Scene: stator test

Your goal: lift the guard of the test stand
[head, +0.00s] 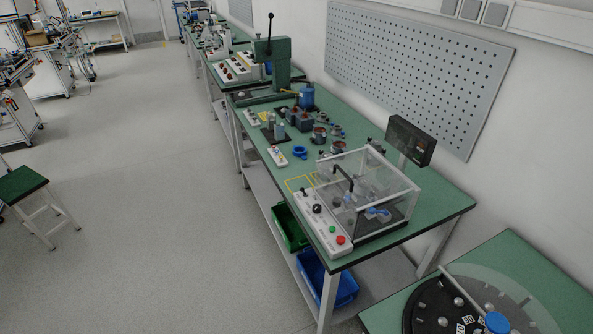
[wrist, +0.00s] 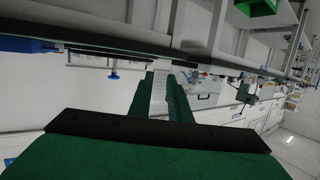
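The test stand stands at the near end of the green workbench in the head view. Its clear guard (head: 392,178) is a box with pale edges, and it sits down over the dark base. A black bar handle (head: 345,178) is on the guard's left side. Blue and grey parts (head: 376,213) show through the guard.
A dark display box (head: 410,140) stands behind the guard, near the wall pegboard (head: 410,70). Small parts and a green press (head: 280,62) stand farther along the bench. A round black fixture (head: 455,305) is on the near right table. The floor (head: 170,180) to the left is clear.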

